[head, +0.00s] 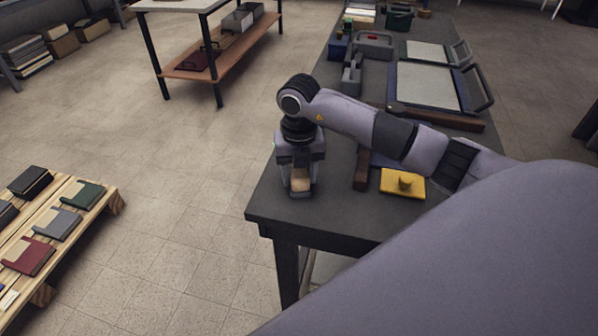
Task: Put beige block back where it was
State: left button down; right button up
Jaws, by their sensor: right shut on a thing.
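My right gripper (299,183) is over the near left corner of the dark table (335,216), pointing down. It is shut on the beige block (301,185), whose pale face shows between the fingers. The fingers and palm hide much of the block. I cannot tell whether the block touches the tabletop or hangs just above it. My left gripper is out of view.
A yellow plate with a knob (389,187) and a brown wooden bar (362,171) lie right of the gripper. My arm partly covers a blue item. Framed trays (428,85) fill the table's back. A pallet with books (85,193) stands lower left.

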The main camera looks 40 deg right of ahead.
jog(key=o, duration=1)
jog(key=shift+f, duration=0.1)
jog(key=shift+r, duration=0.25)
notch_tip(320, 180, up, 12)
jog(key=shift+f, duration=0.1)
